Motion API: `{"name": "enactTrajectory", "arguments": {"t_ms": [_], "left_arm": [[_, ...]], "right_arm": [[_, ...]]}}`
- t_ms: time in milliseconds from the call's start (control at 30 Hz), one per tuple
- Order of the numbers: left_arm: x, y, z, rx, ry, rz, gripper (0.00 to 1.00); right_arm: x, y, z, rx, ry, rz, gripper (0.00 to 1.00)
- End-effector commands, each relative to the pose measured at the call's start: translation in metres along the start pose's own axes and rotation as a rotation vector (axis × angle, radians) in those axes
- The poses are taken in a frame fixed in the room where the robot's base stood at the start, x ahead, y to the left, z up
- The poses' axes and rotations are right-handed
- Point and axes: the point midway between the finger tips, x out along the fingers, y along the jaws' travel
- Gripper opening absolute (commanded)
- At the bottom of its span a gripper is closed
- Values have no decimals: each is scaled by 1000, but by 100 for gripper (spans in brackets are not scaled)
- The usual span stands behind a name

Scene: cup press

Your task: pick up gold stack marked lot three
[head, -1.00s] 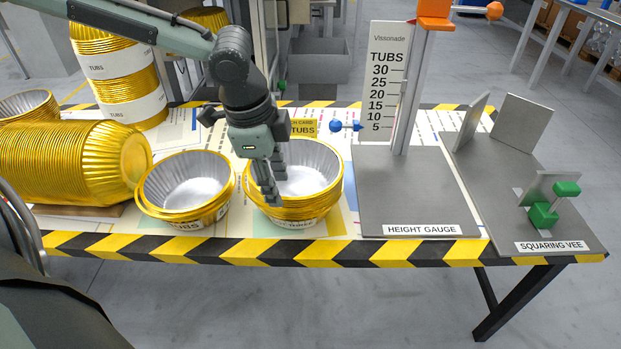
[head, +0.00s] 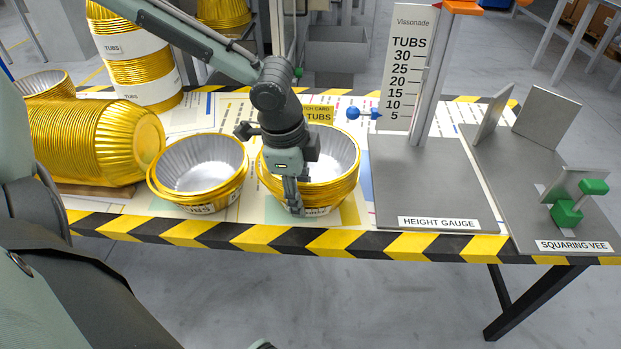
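Two short stacks of gold tubs with silver insides stand upright near the table's front edge: a left stack (head: 198,202) and a right stack (head: 340,192). Each has a white label band low on its front, but I cannot read a lot number on either. My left gripper (head: 291,197) points down at the front left of the right stack, its fingers overlapping the rim and front wall. The wrist hides part of that stack's opening. I cannot tell whether the fingers are closed on the wall. My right gripper is out of view.
A long gold stack (head: 88,143) lies on its side at left, with a tall banded stack (head: 139,76) behind. The height gauge (head: 425,180) and squaring vee (head: 535,190) stand to the right. A striped edge (head: 300,240) borders the table front.

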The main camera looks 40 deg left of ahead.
Motion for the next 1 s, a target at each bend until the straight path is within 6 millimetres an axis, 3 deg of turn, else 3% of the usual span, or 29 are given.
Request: {"name": "enactTrajectory", "arguments": {"t_ms": [67, 367, 1000], "left_arm": [[0, 0, 0, 0, 0, 0, 36], [0, 0, 0, 0, 0, 0, 0], [-3, 0, 1, 0, 1, 0, 0]], "right_arm": [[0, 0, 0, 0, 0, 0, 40], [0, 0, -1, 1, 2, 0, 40], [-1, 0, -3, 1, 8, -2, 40]]}}
